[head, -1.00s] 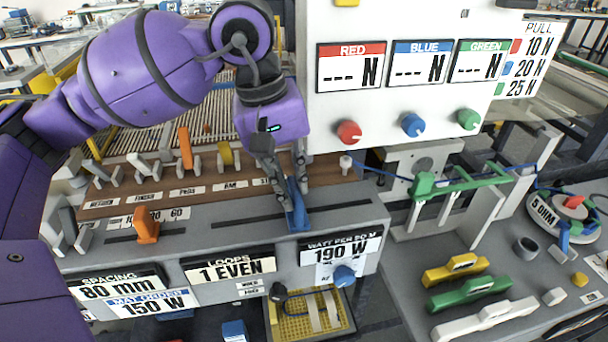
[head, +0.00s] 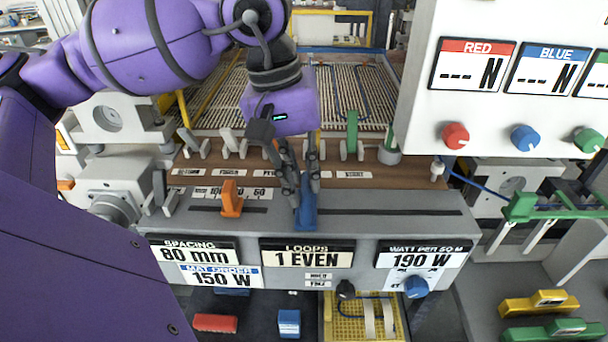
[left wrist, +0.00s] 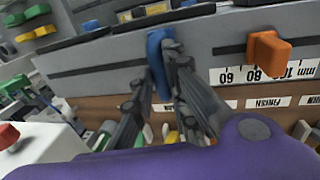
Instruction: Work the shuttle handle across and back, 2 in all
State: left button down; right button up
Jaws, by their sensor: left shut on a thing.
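The blue shuttle handle (head: 306,212) stands in the long slot of the grey console, above the "LOOPS 1 EVEN" display. My left gripper (head: 302,190) comes down from above and is shut on the handle, which partly hides between its fingers. In the left wrist view the handle (left wrist: 158,58) shows between the two dark fingers (left wrist: 158,88). The slot runs on bare to the right of the handle. My right gripper is in neither view.
An orange slider (head: 231,200) stands left of the handle, by a printed scale. A row of pegs and clips, one green (head: 352,134), stands behind on the brown strip. The white display panel (head: 490,120) rises at the right.

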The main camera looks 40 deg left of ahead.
pick_arm(q)
jog(key=shift+s+a, duration=0.1)
jog(key=c, duration=2.1)
grip_release()
jog(key=o, duration=0.4)
jog(key=shift+s+a, duration=0.1)
jog(key=shift+a, duration=0.05)
jog(key=shift+c, duration=0.2)
jog(key=shift+r, duration=0.3)
notch_tip(320, 180, up, 11)
jog(key=s+a, duration=0.1)
jog(key=a, duration=0.1)
jog(key=shift+s, duration=0.1)
